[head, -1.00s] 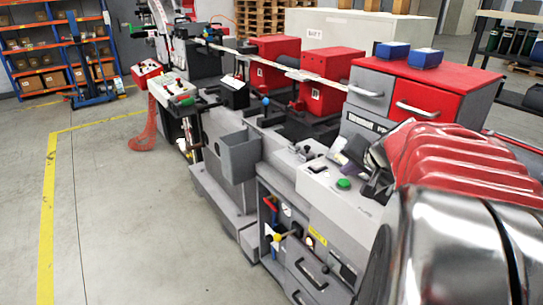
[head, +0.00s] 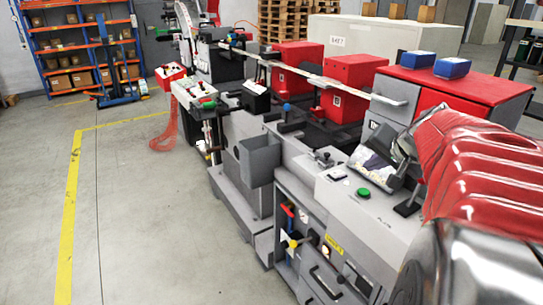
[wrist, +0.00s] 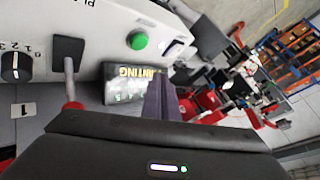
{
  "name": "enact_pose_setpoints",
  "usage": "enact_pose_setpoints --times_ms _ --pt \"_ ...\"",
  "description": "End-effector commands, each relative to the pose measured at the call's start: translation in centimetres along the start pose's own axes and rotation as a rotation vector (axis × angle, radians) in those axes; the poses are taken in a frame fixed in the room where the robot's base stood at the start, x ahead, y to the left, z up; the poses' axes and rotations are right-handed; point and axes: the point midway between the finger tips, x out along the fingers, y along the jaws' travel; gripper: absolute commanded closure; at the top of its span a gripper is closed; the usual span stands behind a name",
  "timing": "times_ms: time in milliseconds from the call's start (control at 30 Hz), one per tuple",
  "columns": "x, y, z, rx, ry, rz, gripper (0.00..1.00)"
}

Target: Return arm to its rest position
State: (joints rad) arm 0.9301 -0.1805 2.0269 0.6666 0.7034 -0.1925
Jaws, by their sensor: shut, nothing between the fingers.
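My gripper (wrist: 160,100) shows in the wrist view as dark fingers pressed together, shut with nothing between them. In front of it are the machine's panel, with a green button (wrist: 137,39), and a dark screen (wrist: 135,84) with partly readable yellow letters. In the head view my red and chrome arm fills the lower right, and the gripper's fingertips cannot be made out there. The label rewinder (head: 290,165) stretches from the lower right to the back left. Its green button (head: 364,193) sits left of my arm.
A grey bin (head: 260,160) hangs on the machine's side. Two blue boxes (head: 451,68) lie on the red cabinet top (head: 455,85). A black knob (wrist: 14,67) is at the left of the wrist view. The floor left of the machine (head: 140,220) is clear, with a yellow line (head: 70,215).

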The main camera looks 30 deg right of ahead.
Motion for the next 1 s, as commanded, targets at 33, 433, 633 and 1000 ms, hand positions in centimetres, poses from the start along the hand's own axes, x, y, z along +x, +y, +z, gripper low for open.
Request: enact_pose_setpoints --times_ms 33,433,633,1000 --pt "0.0 0.0 0.0 0.0 0.0 0.0 1.0" --pt "0.0 -0.3 0.4 -0.008 -0.006 -0.002 1.0" --pt "0.0 -2.7 4.1 -0.087 -0.064 -0.014 1.0" --pt "-1.9 -7.8 16.4 -0.371 -0.229 -0.039 1.0"
